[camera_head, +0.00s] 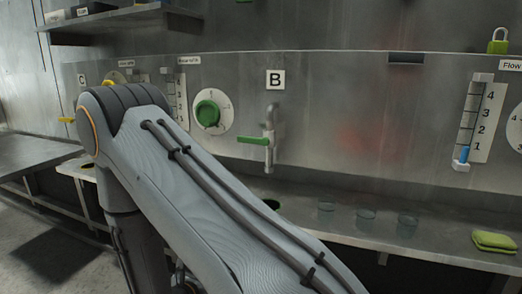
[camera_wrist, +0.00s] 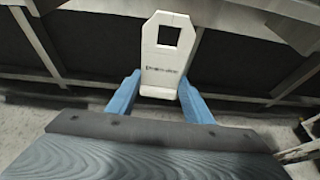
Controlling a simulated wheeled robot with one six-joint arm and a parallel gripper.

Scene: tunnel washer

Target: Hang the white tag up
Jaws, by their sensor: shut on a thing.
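The white tag (camera_wrist: 168,62) shows in the wrist view. It is a flat plate with a square hole near its top, small dark lettering and a lip at its lower end. My gripper (camera_wrist: 160,84) is shut on it, with a blue finger on each side of its lower part. The tag's hole end points away from the gripper. In the head view my arm hides or leaves out both gripper and tag. I cannot make out a hook for the tag in either view.
A steel wall carries a tap with green handle (camera_head: 253,140), a green dial (camera_head: 208,113), a "B" sign (camera_head: 275,80) and a level gauge (camera_head: 472,122). Below, a ledge (camera_head: 440,240) holds clear cups (camera_head: 366,217) and a green sponge-like block (camera_head: 496,241). A green padlock (camera_head: 498,42) sits top right.

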